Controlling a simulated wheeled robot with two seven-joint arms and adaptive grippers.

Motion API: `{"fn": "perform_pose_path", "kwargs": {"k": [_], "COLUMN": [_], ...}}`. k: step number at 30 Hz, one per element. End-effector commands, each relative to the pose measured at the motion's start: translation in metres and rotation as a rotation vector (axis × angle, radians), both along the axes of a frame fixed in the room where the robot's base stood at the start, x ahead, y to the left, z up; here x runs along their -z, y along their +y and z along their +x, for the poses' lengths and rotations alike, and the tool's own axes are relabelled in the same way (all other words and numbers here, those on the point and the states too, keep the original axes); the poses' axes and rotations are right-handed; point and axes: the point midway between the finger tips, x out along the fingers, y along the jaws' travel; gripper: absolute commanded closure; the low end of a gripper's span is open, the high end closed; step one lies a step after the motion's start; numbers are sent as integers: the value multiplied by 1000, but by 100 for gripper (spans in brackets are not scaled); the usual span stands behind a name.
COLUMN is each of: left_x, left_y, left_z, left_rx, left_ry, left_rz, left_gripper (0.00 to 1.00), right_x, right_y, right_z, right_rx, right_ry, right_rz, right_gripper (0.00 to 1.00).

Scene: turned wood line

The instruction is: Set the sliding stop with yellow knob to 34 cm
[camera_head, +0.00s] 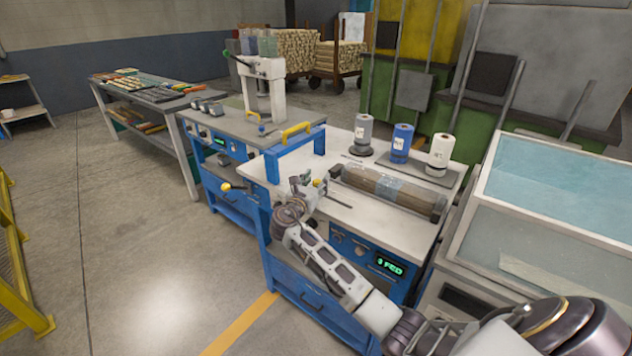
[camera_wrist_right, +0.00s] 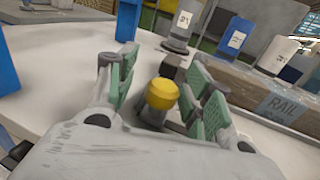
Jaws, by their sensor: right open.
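The sliding stop's yellow knob (camera_wrist_right: 162,93) is in the right wrist view, between the two green-padded fingers. The lower part of the stop is mostly hidden by the gripper. No scale marks can be read. My left gripper is not in view.
A wrapped wooden piece (camera_head: 388,190) with a label lies right of the gripper. Grey, blue (camera_head: 402,143) and white rolls stand behind it. A green display (camera_head: 389,265) is on the bench front.

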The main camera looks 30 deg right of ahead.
Motion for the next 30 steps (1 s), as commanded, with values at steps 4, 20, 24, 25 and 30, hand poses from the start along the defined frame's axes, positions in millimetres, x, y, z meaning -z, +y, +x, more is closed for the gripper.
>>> {"fn": "perform_pose_path", "kwargs": {"k": [4, 20, 24, 25, 30], "left_x": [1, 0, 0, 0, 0], "left_y": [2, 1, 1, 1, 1], "left_z": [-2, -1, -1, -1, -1], "left_rx": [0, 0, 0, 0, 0], "left_ry": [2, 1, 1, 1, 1], "left_rz": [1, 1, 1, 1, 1], "left_gripper": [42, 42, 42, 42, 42], "right_x": [0, 1, 1, 1, 1], "right_y": [1, 46, 63, 67, 84], "right_z": [-1, -35, -48, -50, -63], "right_rx": [0, -2, -2, -2, -3], "right_ry": [1, 1, 1, 0, 0], "right_rz": [-1, 2, 2, 1, 1], "right_gripper": [49, 49, 49, 49, 49]}}
